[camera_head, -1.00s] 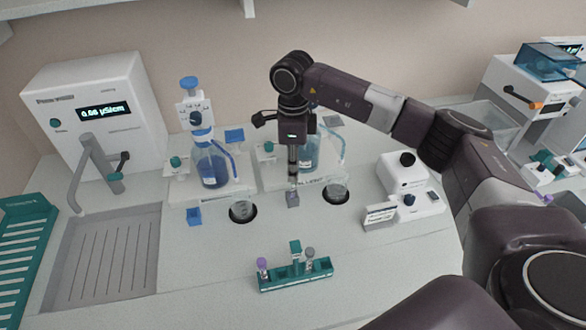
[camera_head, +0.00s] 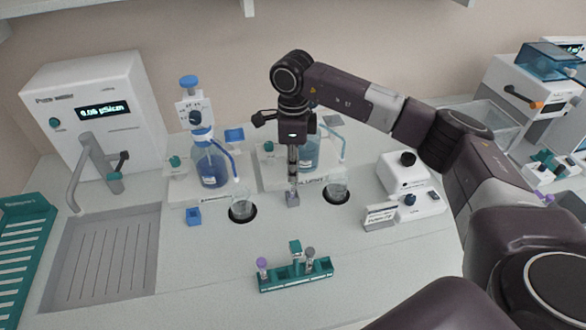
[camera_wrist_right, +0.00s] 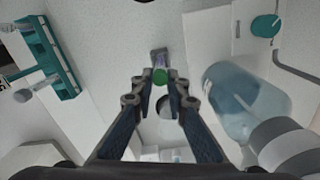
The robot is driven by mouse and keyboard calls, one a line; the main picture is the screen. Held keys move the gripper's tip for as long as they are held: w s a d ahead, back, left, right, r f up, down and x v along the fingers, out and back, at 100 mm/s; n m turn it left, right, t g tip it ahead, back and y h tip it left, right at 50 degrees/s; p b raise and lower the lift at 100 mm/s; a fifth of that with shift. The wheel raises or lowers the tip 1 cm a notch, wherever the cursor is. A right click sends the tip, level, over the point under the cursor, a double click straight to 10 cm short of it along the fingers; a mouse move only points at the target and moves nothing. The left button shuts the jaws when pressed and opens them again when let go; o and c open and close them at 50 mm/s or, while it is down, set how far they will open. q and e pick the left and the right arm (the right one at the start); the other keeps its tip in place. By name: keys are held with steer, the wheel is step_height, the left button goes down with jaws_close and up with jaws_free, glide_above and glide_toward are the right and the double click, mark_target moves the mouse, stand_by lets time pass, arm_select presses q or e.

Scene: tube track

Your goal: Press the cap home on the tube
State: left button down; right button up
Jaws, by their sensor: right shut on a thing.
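My right gripper (camera_head: 293,163) points straight down over the bench, in front of the glass bottles. In the right wrist view its two fingers (camera_wrist_right: 163,88) are closed in around a small round green cap (camera_wrist_right: 160,76). Just beyond the cap is a small grey holder (camera_wrist_right: 159,55), which also shows below the gripper in the head view (camera_head: 292,199). The tube is mostly hidden by the cap and fingers. I cannot tell how far the cap is seated on it. My left gripper is not in view.
A green rack (camera_head: 296,277) with a few capped tubes stands at the front. Two round wells (camera_head: 243,212) flank the holder. A blue-capped bottle (camera_head: 212,165) stands left behind, and a white device (camera_head: 405,178) stands right. A sink (camera_head: 105,255) is at left.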

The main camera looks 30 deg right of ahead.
steer(key=shift+f, duration=0.3)
stand_by(0.5)
steer(key=o, duration=0.7)
steer(key=shift+o, duration=0.2)
steer(key=shift+r, duration=0.1)
step_height(320, 180, up, 12)
stand_by(0.4)
stand_by(0.5)
